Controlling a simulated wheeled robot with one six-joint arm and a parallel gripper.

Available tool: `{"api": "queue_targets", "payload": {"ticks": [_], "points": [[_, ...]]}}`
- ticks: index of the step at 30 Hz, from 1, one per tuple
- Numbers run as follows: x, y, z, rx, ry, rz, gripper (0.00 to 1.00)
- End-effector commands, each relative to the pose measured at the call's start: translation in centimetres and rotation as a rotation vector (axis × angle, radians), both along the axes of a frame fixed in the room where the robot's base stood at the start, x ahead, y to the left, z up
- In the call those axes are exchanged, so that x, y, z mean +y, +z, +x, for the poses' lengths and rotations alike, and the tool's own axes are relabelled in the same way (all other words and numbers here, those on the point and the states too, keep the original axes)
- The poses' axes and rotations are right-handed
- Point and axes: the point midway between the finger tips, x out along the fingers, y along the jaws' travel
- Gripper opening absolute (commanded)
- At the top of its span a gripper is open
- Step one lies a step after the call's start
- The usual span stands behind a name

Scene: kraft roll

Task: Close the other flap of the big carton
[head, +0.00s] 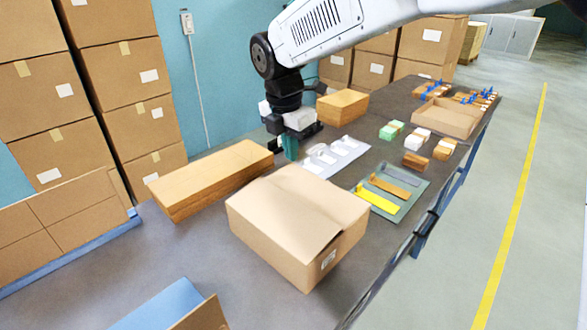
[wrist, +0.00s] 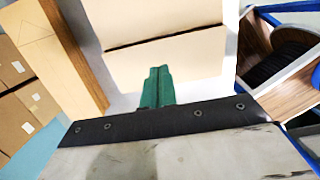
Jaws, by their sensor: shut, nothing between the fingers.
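The big carton (head: 268,231) stands on the dark table in the middle of the head view, with a label on its right side. Its two top flaps, the left one (head: 272,209) and the right one (head: 318,196), both lie down close to flat. The wrist view shows a narrow dark gap between the far flap (wrist: 150,20) and the near flap (wrist: 195,66). My gripper (head: 290,148) is behind the carton in the head view, pointing down, its green fingers together and empty. The fingers (wrist: 158,86) overlap the near flap in the wrist view; I cannot tell whether they touch it.
A long brown box (head: 205,183) lies left of the carton. A white tray (head: 345,155) and a green tray with flat tools (head: 413,190) lie behind and to the right. A blue box (head: 160,305) is at the front edge. Stacked cartons (head: 125,75) stand beyond the table.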

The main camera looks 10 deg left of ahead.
Motion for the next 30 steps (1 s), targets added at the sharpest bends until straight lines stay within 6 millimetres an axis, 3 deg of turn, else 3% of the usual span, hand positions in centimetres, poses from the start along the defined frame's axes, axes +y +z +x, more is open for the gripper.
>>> {"api": "queue_targets", "payload": {"ticks": [12, 18, 30], "points": [[-0.9, -8.5, 0.9, 0.007, -0.001, -0.005, 0.0], [-1.1, -11.6, 1.2, 0.007, 0.0, -0.003, 0.0], [-1.1, -13.0, 1.4, 0.004, 0.001, -0.001, 0.0]]}}
